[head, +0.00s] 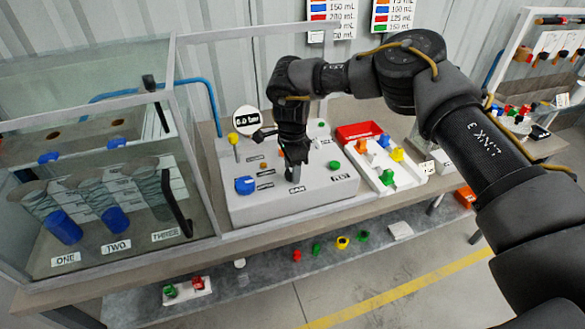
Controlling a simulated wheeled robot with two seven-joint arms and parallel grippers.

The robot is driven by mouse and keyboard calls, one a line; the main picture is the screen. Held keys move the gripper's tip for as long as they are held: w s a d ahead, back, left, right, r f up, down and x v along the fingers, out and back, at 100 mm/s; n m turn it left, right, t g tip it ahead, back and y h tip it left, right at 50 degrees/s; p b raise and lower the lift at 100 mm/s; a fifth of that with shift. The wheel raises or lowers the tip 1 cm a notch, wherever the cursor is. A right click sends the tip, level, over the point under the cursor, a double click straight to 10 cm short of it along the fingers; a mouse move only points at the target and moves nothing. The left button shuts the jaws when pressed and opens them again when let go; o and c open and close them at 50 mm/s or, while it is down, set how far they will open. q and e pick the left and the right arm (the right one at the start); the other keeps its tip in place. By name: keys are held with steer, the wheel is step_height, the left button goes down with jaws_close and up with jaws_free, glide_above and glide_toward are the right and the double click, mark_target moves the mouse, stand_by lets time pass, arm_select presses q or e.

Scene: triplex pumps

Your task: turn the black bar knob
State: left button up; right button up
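A grey control panel box (315,200) stands on the bench in the middle of the head view. My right gripper (294,168) reaches down over the middle of its top, just behind a small label. Its dark fingers are close together and small, and I cannot tell whether they are open or shut on something. I cannot make out the black bar knob clearly; the gripper may hide it. A round gauge (246,120) with a "bar" reading stands at the panel's back left. My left gripper is not in view.
The panel also carries a yellow-topped lever (234,139), a blue knob (244,185) and a green button (334,165). A clear-walled tank with blue cylinders (115,219) stands close on the left. A white tray (408,176) with coloured parts and a red bin (358,131) are on the right.

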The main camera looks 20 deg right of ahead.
steer(key=shift+o, duration=1.3)
steer(key=shift+r, duration=0.1)
steer(key=shift+r, duration=0.35)
step_height(320, 180, up, 10)
steer(key=b, duration=0.2)
steer(key=shift+s+f, duration=0.1)
steer(key=shift+f, duration=0.05)
